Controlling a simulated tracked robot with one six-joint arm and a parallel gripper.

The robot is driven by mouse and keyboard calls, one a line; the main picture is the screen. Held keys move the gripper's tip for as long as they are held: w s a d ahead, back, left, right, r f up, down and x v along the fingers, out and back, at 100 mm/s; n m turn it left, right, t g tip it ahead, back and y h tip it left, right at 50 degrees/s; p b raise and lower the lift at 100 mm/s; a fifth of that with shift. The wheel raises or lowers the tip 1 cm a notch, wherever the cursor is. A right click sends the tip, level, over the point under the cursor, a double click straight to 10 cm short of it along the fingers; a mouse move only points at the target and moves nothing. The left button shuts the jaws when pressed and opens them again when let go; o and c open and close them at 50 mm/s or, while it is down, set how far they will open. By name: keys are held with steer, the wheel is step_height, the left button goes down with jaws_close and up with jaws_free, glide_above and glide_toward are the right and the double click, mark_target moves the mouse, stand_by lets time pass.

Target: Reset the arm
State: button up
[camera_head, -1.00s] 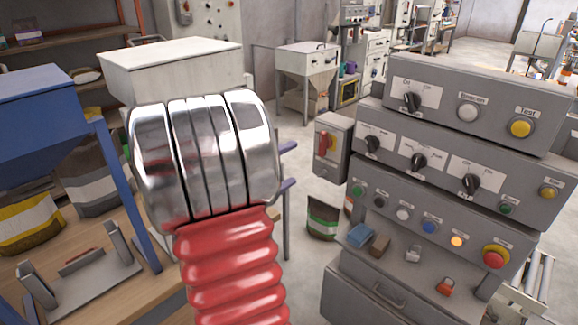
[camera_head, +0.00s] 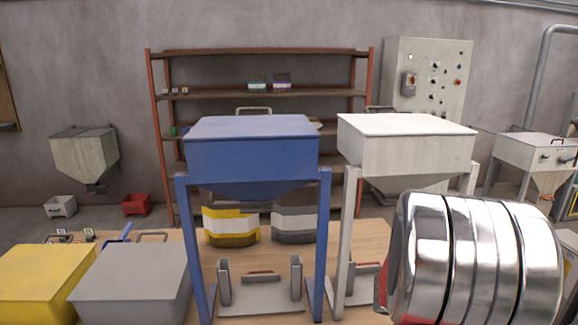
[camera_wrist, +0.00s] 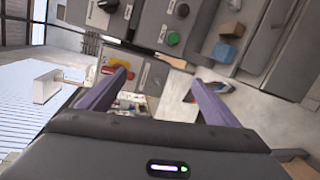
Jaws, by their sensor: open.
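My gripper (camera_wrist: 157,80) shows in the wrist view as two purple fingers, spread apart with nothing held between them. A grey control panel (camera_wrist: 150,28) with a black knob, a green button and a red button on yellow lies beyond the fingers and appears tilted. In the head view, my arm's shiny ringed metal part (camera_head: 475,260) fills the lower right, and my gripper is not visible there.
A blue hopper (camera_head: 252,150) and a white hopper (camera_head: 405,145) stand at a wooden bench (camera_head: 375,240). Yellow (camera_head: 40,280) and grey (camera_head: 135,285) bins sit at lower left. A shelf rack (camera_head: 262,52) stands behind. Blue and brown blocks (camera_wrist: 224,52) lie near the panel.

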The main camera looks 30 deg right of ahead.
steer(key=w+a+f+t+y, duration=0.3)
steer(key=a+y, duration=0.1)
steer(key=a, duration=0.8)
steer(key=w+a+f+t+y, duration=0.2)
steer(key=w+a+f+y, duration=0.15)
steer(key=a, duration=0.85)
steer(key=w+a+r+n+t+y, duration=0.1)
steer(key=w+a+r+t+y, duration=0.1)
steer(key=a, duration=0.6)
steer(key=w+a+r+n+t+y, duration=0.1)
steer(key=w+a+r+t+y, duration=0.1)
steer(key=a+r, duration=0.3)
steer(key=w+a+r+n+t+y, duration=0.1)
steer(key=w+a+r+t+y, duration=0.1)
steer(key=a, duration=1)
steer(key=r+t, duration=0.1)
steer(key=t, duration=0.1)
steer(key=shift+w+r+n+t, duration=0.15)
steer(key=shift+w+n+t, duration=0.15)
steer(key=shift+w+n, duration=0.1)
steer(key=shift+s, duration=0.1)
steer(key=shift+c, duration=0.7)
